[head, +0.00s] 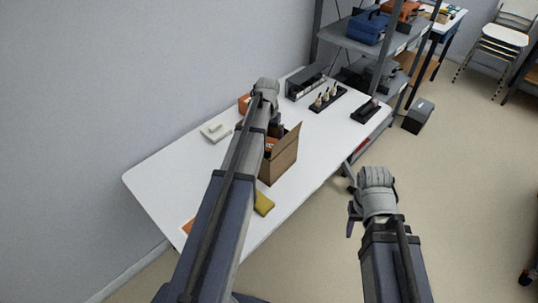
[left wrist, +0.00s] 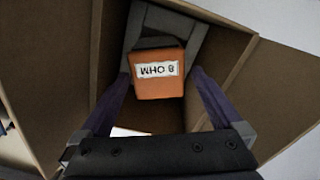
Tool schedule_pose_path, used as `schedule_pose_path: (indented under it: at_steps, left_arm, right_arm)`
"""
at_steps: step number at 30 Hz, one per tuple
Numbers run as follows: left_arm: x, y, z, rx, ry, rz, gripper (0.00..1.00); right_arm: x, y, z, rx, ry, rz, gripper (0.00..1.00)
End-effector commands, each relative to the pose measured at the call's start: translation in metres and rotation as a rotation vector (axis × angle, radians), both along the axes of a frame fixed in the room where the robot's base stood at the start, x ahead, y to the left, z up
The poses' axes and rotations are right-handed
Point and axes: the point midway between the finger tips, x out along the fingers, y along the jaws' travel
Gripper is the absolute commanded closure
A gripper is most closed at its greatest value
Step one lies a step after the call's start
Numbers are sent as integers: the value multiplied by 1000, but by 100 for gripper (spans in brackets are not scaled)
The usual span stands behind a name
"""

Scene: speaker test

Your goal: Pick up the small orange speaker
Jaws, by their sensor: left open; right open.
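The small orange speaker (left wrist: 157,88) is inside an open cardboard box (head: 284,158), with a white "8 OHM" label that appears upside down in the left wrist view. Orange also shows inside the box in the head view (head: 270,145). My left gripper (left wrist: 160,78) is open, reaching down into the box, with one finger on each side of the speaker. I cannot tell whether the fingers touch it. My left arm hides part of the box in the head view. My right gripper (head: 352,202) is open and empty, off the table's right side above the floor.
The box stands on a white table (head: 165,182). A pale device (head: 215,132) lies left of it and a yellow item (head: 263,204) in front. Black holders (head: 328,99) and a grey unit (head: 306,83) stand at the back.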

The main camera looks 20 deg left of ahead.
Motion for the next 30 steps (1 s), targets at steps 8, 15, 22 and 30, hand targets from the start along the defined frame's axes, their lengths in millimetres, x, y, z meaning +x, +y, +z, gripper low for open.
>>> schedule_pose_path:
  at_steps: [8,15,22,30]
  left_arm:
    - [0,0,-8,0,0,0,0]
    - [3,-2,-34,0,0,0,0]
    - [3,-2,-56,0,0,0,0]
    - [3,-2,-55,0,0,0,0]
  right_arm:
    - [0,0,-8,0,0,0,50]
    - [0,0,-34,0,0,0,50]
    - [0,0,-56,0,0,0,50]
    - [0,0,-55,0,0,0,50]
